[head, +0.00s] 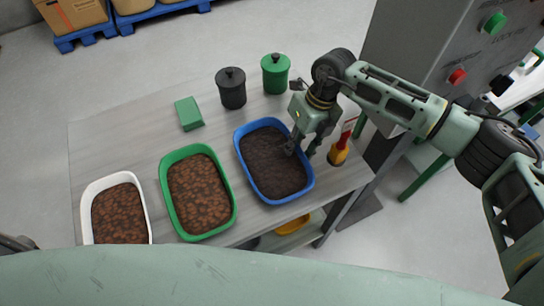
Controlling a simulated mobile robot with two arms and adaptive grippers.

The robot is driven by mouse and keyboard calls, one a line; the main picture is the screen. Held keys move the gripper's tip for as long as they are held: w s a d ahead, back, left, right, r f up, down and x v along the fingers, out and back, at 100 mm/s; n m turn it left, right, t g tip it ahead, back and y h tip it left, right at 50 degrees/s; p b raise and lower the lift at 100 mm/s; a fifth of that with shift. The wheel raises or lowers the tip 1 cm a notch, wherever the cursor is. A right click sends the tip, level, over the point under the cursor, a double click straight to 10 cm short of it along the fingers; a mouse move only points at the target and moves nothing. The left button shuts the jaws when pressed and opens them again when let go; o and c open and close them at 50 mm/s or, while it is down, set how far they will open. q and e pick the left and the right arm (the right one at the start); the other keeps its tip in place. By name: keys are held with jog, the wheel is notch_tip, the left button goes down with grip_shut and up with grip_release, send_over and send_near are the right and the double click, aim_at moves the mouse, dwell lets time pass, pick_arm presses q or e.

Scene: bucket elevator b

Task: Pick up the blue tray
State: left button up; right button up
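The blue tray (303,190) stands on the table, filled with dark brown granular material. It is the rightmost of the trays. My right gripper (300,152) points down at the tray's right rim, near its far right side. Its fingers look spread, one over the tray's inside and one outside the rim. I cannot tell whether they touch the rim. My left gripper is not in view; only a dark bit of what may be my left arm shows at the lower left edge.
A green tray (233,220) and a white tray (86,212) stand to the left. Behind are a green box (189,113), a black canister (231,90) and a green canister (275,75). A grey control cabinet (415,45) rises beyond.

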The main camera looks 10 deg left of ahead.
jog(key=shift+c, duration=0.5)
grip_shut()
